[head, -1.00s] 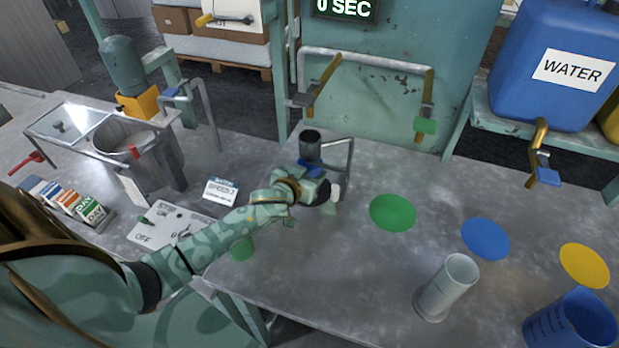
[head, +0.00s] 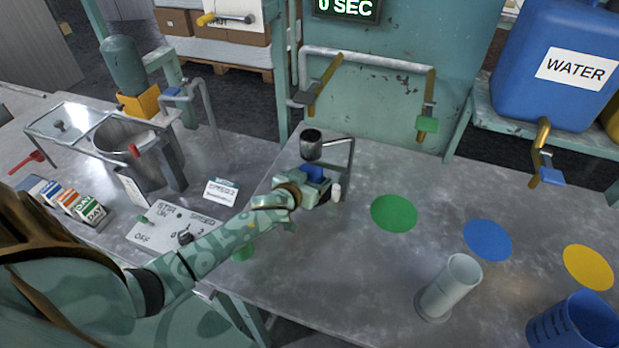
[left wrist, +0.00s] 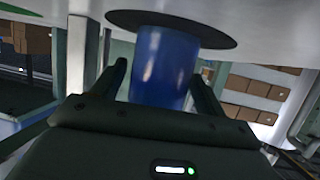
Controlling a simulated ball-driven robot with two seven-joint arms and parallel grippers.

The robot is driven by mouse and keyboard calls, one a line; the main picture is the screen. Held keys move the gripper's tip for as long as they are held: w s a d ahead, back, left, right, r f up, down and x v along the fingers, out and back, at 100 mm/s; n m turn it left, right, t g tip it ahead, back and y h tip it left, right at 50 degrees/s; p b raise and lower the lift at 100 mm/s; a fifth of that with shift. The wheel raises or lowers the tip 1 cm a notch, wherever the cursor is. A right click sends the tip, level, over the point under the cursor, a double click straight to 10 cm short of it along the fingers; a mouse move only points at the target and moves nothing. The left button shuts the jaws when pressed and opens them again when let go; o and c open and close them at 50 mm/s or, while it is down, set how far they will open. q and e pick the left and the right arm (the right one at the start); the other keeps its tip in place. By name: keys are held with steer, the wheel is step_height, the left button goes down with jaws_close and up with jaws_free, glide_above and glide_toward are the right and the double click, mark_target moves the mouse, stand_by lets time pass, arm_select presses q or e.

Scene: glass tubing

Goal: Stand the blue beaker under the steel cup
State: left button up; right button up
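The steel cup (head: 311,148) hangs on a bent stand near the back of the bench in the head view. The blue beaker (head: 312,172) shows just below it, partly hidden by my left gripper (head: 318,190). In the left wrist view the beaker (left wrist: 163,65) lies between the two fingers of my left gripper (left wrist: 162,82) and meets a dark round disc (left wrist: 215,37) on the bench top. Narrow gaps show between beaker and fingers, so the gripper looks open around it. My right gripper is in neither view.
Green (head: 394,213), blue (head: 487,240) and yellow (head: 588,267) discs mark the bench. A pale cylinder (head: 450,285) and a larger blue vessel (head: 572,325) stand at front right. A steel pot (head: 140,155) and switch panel (head: 170,232) are left. The middle is clear.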

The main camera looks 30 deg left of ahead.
arm_select(q)
steer(key=shift+s+d+f, duration=0.1)
steer(key=shift+s+f, duration=0.15)
steer(key=shift+f, duration=0.25)
steer(key=shift+r, duration=0.25)
steer(key=shift+w+r+p, duration=0.15)
steer(key=shift+r+p, duration=0.35)
steer(key=p+v, duration=0.3)
steer(key=v, duration=0.7)
steer(key=shift+s+r, duration=0.3)
steer(key=shift+s, duration=0.05)
steer(key=shift+s+r, duration=0.2)
steer(key=shift+s, duration=0.3)
